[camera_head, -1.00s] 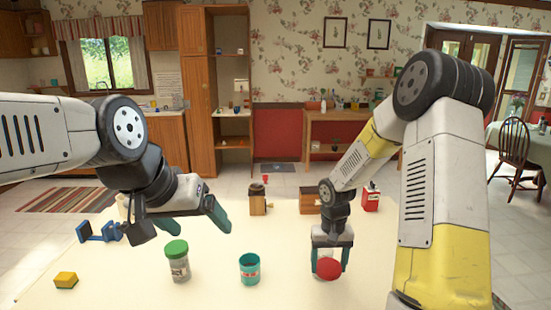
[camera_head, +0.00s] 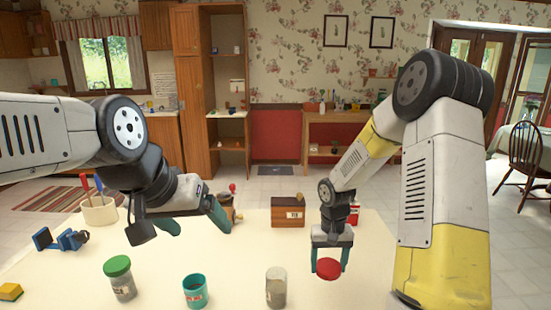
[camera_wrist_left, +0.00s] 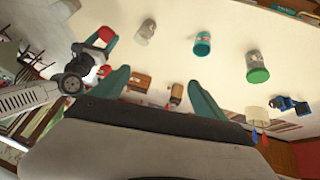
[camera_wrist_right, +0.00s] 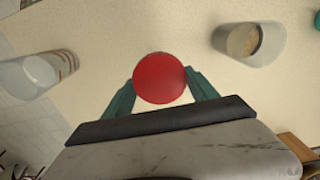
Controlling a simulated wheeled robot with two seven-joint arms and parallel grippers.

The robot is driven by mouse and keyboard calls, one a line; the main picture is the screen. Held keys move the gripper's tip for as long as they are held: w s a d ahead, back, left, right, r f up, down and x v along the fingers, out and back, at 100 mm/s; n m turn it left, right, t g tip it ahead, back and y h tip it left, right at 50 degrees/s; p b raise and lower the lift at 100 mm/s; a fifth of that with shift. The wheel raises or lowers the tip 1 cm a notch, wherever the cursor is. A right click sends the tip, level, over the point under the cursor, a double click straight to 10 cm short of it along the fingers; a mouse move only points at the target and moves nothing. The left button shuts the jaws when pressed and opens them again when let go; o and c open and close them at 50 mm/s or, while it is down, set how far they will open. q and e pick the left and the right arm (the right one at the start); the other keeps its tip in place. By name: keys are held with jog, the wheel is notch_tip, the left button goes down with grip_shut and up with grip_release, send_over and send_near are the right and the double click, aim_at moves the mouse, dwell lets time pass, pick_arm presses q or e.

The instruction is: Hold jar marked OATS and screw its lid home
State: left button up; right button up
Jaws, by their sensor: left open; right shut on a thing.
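My right gripper (camera_head: 329,259) is shut on a red lid (camera_head: 328,269), held above the table; the lid also shows between the fingers in the right wrist view (camera_wrist_right: 160,78). An open clear jar (camera_head: 276,288) with pale tan contents stands upright to the left of the lid, apart from it. It also shows in the right wrist view (camera_wrist_right: 245,42). Its label cannot be read, so I cannot tell whether it says OATS. A clear jar with a green lid (camera_head: 120,280) stands further left; its marking is unreadable. My left gripper (camera_head: 194,225) is open and empty above the table.
A teal cup (camera_head: 195,291) stands between the two jars. A clear glass with reddish marks (camera_wrist_right: 38,75) shows in the right wrist view. A white utensil pot (camera_head: 99,211), blue object (camera_head: 61,239), yellow block (camera_head: 10,291) and wooden box (camera_head: 288,212) stand around. The table's middle is clear.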

jog(key=shift+w+d, duration=0.2)
jog(key=shift+d, duration=0.05)
pick_arm(q)
jog(key=shift+d, duration=0.15)
pick_arm(e)
jog(key=shift+s+a, duration=0.1)
pick_arm(q)
jog(key=shift+w+d, duration=0.1)
jog(key=shift+w, duration=0.05)
jog(key=n+g+h, duration=0.6)
jog(key=n+h, duration=0.4)
jog(key=n, duration=0.5)
send_near(275, 290)
notch_tip(275, 290, up, 5)
jog(key=s, duration=0.3)
jog(key=w+f+n+t, duration=0.1)
jog(key=f+n, duration=0.1)
jog(key=f, duration=0.1)
jog(key=w+f+n+t, duration=0.1)
jog(key=f+n, duration=0.1)
jog(key=f, duration=0.1)
jog(key=w+f+n+t+h, duration=0.1)
jog(key=f+n, duration=0.2)
jog(key=shift+w+a+f+t, duration=0.1)
jog(key=shift+a+f+t, duration=0.2)
jog(key=shift+t, duration=0.1)
jog(key=shift+x, duration=5.25)
